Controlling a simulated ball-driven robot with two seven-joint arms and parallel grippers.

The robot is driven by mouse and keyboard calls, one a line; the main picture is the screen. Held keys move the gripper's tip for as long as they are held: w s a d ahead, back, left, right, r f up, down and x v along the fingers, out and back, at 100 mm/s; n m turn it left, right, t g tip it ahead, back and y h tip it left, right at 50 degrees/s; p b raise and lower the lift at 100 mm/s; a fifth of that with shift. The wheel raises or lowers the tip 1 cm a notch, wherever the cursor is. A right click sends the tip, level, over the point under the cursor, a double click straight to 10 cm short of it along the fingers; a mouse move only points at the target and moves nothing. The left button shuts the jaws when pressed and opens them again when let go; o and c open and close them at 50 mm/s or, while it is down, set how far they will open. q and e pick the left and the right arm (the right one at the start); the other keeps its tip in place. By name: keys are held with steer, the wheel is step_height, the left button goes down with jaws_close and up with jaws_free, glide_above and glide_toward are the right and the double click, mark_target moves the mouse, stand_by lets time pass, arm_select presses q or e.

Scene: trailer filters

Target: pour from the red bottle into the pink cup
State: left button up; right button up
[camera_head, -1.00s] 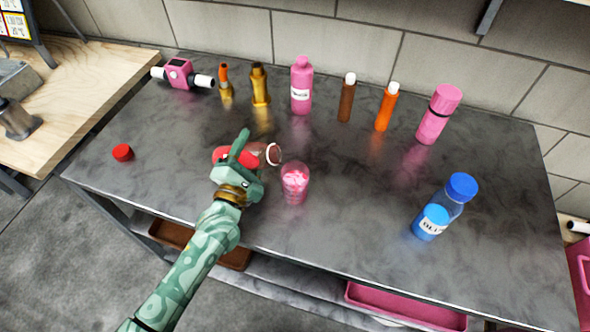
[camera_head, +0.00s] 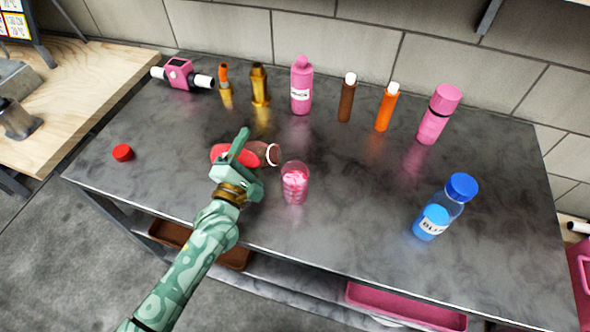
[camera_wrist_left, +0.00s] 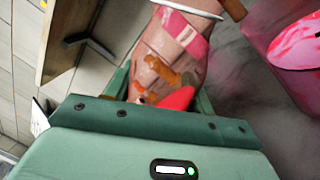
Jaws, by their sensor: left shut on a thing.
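My left gripper (camera_head: 239,158) is shut on the red bottle (camera_head: 256,153), a clear bottle with red contents and a white-rimmed mouth. The bottle lies nearly on its side in the air, its uncapped mouth pointing right toward the pink cup. The pink cup (camera_head: 295,186) is see-through, with pink showing inside, and stands upright on the grey table just right of the mouth. In the left wrist view the bottle (camera_wrist_left: 172,45) is between the fingers and the cup (camera_wrist_left: 300,30) is at the upper right. No stream is visible between them. My right gripper is out of view.
A red cap (camera_head: 122,152) lies at the left of the table (camera_head: 350,200). A blue bottle (camera_head: 438,208) stands at the right. A pink bottle (camera_head: 301,88), a pink flask (camera_head: 438,115) and several tubes and fittings line the back. The table between cup and blue bottle is clear.

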arm_select(q)
steer(key=shift+a+r+m, duration=0.1)
steer(key=shift+r+m, duration=0.55)
steer(key=shift+m, duration=0.25)
stand_by(1.3)
steer(key=shift+s+d+r+m+h+p, duration=0.1)
steer(key=shift+d+r+m+h+p, duration=0.15)
steer(key=shift+r+m+p, duration=0.2)
steer(key=shift+d+r+m+h+p, duration=0.1)
steer(key=shift+r+m+h+p, duration=0.2)
steer(key=shift+m+p, duration=0.25)
stand_by(1.5)
steer(key=shift+d+r+m+p, duration=0.1)
steer(key=shift+r+m+p, duration=0.4)
steer(key=shift+m+p, duration=0.2)
stand_by(1.1)
